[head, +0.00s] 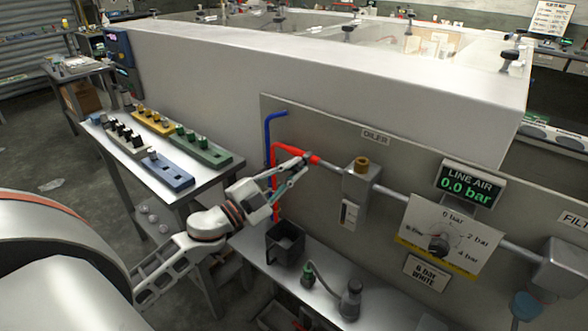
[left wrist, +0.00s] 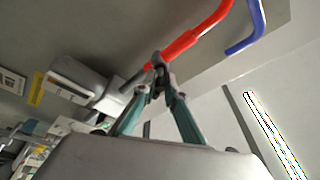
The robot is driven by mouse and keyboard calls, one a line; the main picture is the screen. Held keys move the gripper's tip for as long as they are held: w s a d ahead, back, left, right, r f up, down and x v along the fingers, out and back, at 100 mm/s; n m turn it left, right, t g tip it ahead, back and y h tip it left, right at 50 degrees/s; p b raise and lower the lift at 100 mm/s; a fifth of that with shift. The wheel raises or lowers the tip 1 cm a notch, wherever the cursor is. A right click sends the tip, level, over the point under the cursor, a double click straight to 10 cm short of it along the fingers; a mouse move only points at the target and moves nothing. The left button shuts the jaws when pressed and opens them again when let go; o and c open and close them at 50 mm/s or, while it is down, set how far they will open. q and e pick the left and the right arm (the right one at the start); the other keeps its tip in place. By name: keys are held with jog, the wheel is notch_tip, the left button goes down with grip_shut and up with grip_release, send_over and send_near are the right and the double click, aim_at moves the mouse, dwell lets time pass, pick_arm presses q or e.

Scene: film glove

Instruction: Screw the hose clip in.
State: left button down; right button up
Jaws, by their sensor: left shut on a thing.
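A red hose (head: 284,148) bends off the wall panel and its thicker red end meets the metal pipe left of the oiler (head: 357,182). The red hose also shows in the left wrist view (left wrist: 200,35). My left gripper (head: 297,168) is at this joint, its fingers closed together. In the left wrist view its fingertips (left wrist: 159,88) are shut on a small dark piece, the hose clip (left wrist: 157,62), beside the red hose end. Most of the clip is hidden by the fingers, so I cannot tell how tight it is. My right gripper is not in view.
A blue hose (head: 268,128) rises left of the red one. A dial plate (head: 441,238) and a display (head: 468,184) reading 0.0 bar are to the right. Below are a dark open bin (head: 270,246) and a bench; a side table (head: 118,156) holds coloured racks.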

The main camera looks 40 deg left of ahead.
pick_arm(q)
jog(key=c, duration=2.1)
grip_release()
jog(key=v, duration=1.2)
